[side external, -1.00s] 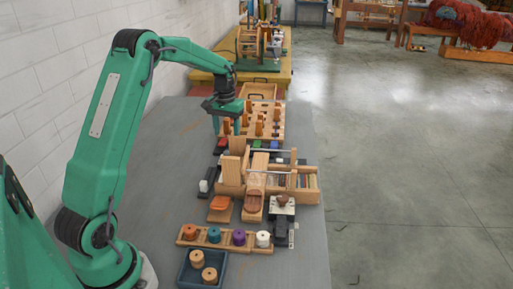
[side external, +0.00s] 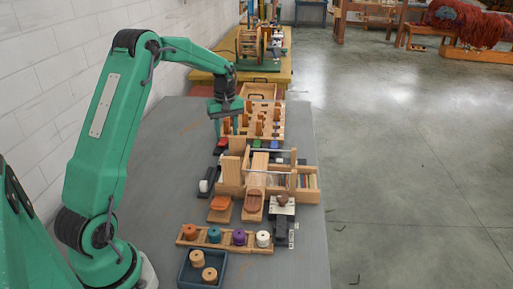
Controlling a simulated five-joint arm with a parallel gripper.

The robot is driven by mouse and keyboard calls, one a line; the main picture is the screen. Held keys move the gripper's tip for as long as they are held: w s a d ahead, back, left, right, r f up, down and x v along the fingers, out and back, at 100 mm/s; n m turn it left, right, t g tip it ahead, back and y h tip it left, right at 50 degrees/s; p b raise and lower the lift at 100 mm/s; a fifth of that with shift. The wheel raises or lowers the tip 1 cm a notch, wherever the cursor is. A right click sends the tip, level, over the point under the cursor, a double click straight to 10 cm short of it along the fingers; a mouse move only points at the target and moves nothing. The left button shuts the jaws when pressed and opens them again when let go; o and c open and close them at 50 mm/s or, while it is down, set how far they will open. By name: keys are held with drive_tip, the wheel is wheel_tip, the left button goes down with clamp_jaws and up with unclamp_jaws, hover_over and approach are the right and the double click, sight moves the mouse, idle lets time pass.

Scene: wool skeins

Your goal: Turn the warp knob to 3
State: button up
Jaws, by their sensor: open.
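A brown knob (side external: 282,199) sits on a small white plate at the right front of the wooden loom (side external: 230,175). It looks like the warp knob, but its pointer and any numbers are too small to read. My gripper (side external: 226,126) is open, with its fingers pointing down. In the picture it appears over the left end of the pegged wooden board (side external: 274,124), behind the loom. It is well apart from the knob, and I see nothing between its fingers.
A wooden rack (side external: 197,242) holds several coloured spools at the front. A dark blue tray (side external: 216,279) with two tan spools stands before it. Red, green and blue blocks lie behind the loom. The grey table (side external: 305,240) is bare along its right edge.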

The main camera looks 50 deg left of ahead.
sight(228, 152)
drive_tip(key=n, duration=0.9)
drive_tip(key=shift+n, duration=0.3)
drive_tip(key=shift+f, duration=0.1)
drive_tip(key=shift+f, duration=3.85)
drive_tip(key=c, duration=0.7)
